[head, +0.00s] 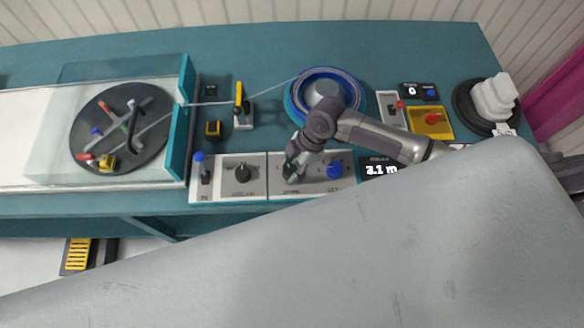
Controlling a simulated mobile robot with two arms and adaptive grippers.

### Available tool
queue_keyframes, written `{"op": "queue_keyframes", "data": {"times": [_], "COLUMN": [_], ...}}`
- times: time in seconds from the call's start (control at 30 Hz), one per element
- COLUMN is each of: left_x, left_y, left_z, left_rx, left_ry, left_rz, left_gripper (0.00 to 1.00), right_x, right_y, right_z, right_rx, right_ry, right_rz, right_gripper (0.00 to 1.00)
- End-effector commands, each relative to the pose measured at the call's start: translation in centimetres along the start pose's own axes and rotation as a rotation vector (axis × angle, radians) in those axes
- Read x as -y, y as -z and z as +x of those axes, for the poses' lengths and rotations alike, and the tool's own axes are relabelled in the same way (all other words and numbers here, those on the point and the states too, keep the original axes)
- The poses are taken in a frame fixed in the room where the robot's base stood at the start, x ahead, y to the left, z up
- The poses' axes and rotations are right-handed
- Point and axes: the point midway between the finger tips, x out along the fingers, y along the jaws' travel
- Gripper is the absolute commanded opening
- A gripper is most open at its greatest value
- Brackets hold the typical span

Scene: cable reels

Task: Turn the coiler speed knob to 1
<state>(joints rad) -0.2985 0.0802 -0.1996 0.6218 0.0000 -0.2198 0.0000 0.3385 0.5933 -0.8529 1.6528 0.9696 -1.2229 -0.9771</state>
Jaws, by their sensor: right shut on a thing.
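A control panel (259,190) runs along the bench's front edge. My right gripper (291,174) points down onto its right half, shut on a small knob that the fingers mostly hide. This knob is left of a blue knob (334,169); its pointer and setting cannot be read. A black knob (243,173) and a blue-tipped lever (199,168) are on the panel's left half. The panel labels are too small to read, so I cannot confirm which knob is labelled coiler speed. My left gripper is not in view.
A blue reel (292,105) stands behind the panel, with a cable leading left past a yellow-handled lever (239,97). A black turntable (120,150) is at left. A length display (379,169), a yellow box with a red switch (431,122) and a white stack (492,98) are at right.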

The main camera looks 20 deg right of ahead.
Motion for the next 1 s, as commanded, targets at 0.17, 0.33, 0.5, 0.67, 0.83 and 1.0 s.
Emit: {"op": "queue_keyframes", "data": {"times": [0.17, 0.33, 0.5, 0.67, 0.83, 1.0], "left_x": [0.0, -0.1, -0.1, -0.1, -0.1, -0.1], "left_y": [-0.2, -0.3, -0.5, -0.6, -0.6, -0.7], "left_z": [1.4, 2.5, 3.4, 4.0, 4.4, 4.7], "left_rx": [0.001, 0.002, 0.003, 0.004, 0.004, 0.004], "left_ry": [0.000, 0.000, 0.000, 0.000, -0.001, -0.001], "left_rz": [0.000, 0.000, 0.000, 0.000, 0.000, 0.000], "left_gripper": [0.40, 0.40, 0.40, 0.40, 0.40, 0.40], "right_x": [-0.2, -0.3, -0.3, -0.3, -0.3, -0.3], "right_y": [-0.2, -0.1, 0.0, 0.1, 0.1, 0.1], "right_z": [0.3, 0.3, 0.3, 0.2, 0.2, 0.1], "right_rx": [0.001, 0.001, 0.001, 0.000, -0.001, 0.000], "right_ry": [0.063, 0.124, 0.178, 0.218, 0.249, 0.266], "right_rz": [-0.158, -0.304, -0.433, -0.531, -0.604, -0.644], "right_gripper": [0.07, 0.07, 0.07, 0.07, 0.07, 0.07]}}
